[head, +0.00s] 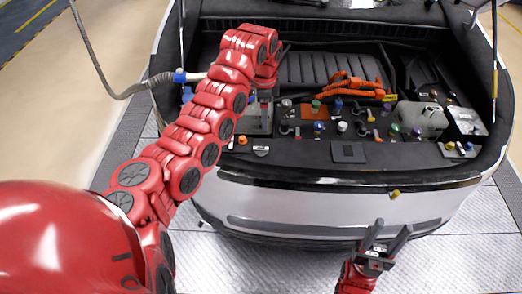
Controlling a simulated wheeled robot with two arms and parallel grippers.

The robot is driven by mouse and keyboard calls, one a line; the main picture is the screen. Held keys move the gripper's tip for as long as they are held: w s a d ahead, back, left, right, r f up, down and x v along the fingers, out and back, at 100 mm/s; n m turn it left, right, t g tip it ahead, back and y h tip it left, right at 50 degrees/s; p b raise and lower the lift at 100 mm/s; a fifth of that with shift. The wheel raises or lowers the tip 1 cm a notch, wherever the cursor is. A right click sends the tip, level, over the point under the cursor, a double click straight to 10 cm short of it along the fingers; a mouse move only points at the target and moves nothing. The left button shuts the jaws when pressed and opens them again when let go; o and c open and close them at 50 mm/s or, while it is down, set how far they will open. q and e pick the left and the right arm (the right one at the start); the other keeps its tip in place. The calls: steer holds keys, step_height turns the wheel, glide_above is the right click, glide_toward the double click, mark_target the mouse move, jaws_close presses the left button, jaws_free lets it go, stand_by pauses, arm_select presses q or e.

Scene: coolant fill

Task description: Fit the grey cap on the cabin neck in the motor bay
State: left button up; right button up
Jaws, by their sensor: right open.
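Several small necks and caps in different colours stand in the motor bay. A pale grey or white cap (342,127) shows near the middle, and a greyish one (287,103) stands further left. I cannot tell which is the grey cap or which neck is the cabin neck. My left gripper (265,97) points down into the left part of the bay, above a grey block; its fingers are small and partly hidden by my red arm, so its grip is unclear. My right gripper (390,236) is open and empty, in front of the bumper, outside the bay.
A grey reservoir (421,118) is at the right. A grey hose (130,93) enters at the left. The front edge (345,180) bounds the bay.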

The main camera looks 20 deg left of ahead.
arm_select(q)
steer(key=f, duration=0.7)
steer(key=shift+s+a+f, duration=0.1)
steer(key=shift+s, duration=0.2)
steer(key=p, duration=0.2)
glide_above(261, 148)
steer(key=f, duration=0.4)
steer(key=shift+w+d+f, duration=0.2)
steer(key=shift+w+f, duration=0.1)
steer(key=f, duration=0.1)
steer(key=f+p, duration=0.2)
steer(key=f, duration=0.1)
steer(key=shift+s+a, duration=0.25)
steer(key=shift+f+p, duration=0.3)
steer(key=shift+f, duration=0.4)
jaws_close()
